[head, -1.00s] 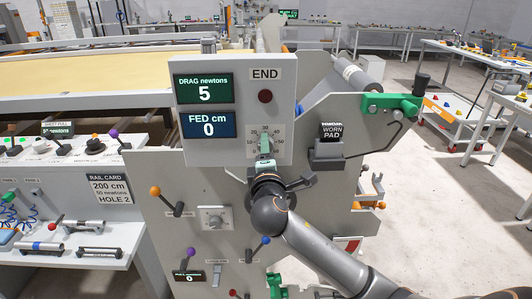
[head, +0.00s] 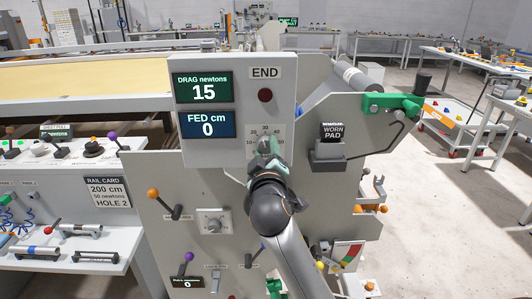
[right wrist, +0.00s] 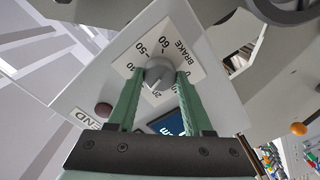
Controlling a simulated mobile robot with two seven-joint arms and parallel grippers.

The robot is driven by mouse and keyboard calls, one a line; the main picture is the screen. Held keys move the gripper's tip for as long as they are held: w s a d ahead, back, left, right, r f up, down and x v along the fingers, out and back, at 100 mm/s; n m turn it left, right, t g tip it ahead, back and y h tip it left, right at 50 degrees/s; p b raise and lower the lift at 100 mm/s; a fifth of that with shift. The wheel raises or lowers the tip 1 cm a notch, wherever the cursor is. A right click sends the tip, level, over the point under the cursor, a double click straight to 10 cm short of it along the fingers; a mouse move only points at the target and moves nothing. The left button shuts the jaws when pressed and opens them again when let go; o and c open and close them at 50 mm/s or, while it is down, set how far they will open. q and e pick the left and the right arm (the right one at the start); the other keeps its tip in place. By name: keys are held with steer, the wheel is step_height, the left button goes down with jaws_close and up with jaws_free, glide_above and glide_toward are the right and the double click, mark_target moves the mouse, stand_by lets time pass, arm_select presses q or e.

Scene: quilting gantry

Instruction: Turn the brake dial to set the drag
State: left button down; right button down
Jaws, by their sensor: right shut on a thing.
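The brake dial (right wrist: 158,72) is a grey knob on a white scale plate, with "BRAKE" and numbers up to 60 showing in the right wrist view. In the head view the dial (head: 265,143) is partly covered by my gripper. My right gripper (right wrist: 155,80) is shut on the knob, with one green finger on each side of it. The gripper (head: 268,158) looks tilted in the head view. The drag display (head: 203,88) reads 15 newtons. My left gripper is not in view.
The fed display (head: 207,125) reads 0 cm. A dark red END button (head: 265,95) sits above the dial. A worn pad box (head: 330,145) stands to the right. A rail card (head: 109,190) at the left reads 200 cm, 50 newtons, hole 2. An orange-knobbed lever (head: 154,194) is lower left.

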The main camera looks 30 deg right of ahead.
steer(key=shift+m, duration=0.7)
steer(key=shift+c, duration=1.5)
jaws_free()
